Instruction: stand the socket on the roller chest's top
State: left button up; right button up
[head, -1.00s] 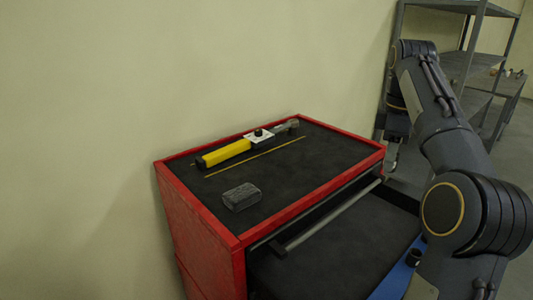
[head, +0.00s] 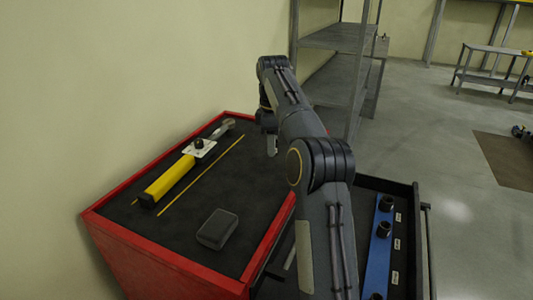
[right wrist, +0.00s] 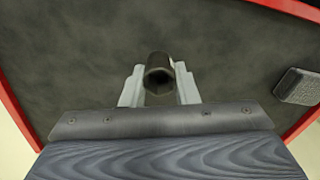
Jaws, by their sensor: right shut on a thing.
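The socket (right wrist: 158,74) is a dark, hollow cylinder held between the two pale fingers of my right gripper (right wrist: 159,87) in the right wrist view. Its open end faces the camera. The gripper (head: 270,146) shows in the head view at the right edge of the roller chest; the socket is hidden there. The roller chest (head: 108,237) is red, with a black top mat (head: 190,215) that also lies beneath the socket in the right wrist view (right wrist: 75,60). I cannot tell whether the socket touches the top. My left gripper is not in view.
The open drawer (head: 408,240) holds a blue rail (head: 381,250) with several sockets. Grey shelving (head: 335,38) stands behind.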

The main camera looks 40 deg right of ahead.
aim_at(268, 167)
jog(key=shift+w+f, duration=0.65)
jog(key=shift+f, duration=0.05)
jog(key=shift+w+f, duration=0.2)
jog(key=shift+f, duration=0.85)
jog(key=shift+w+f, duration=0.2)
jog(key=shift+f, duration=0.8)
jog(key=shift+f, duration=0.2)
jog(key=o, duration=1)
jog(key=shift+r, duration=0.15)
notch_tip(268, 167, up, 8)
jog(key=shift+f, duration=0.25)
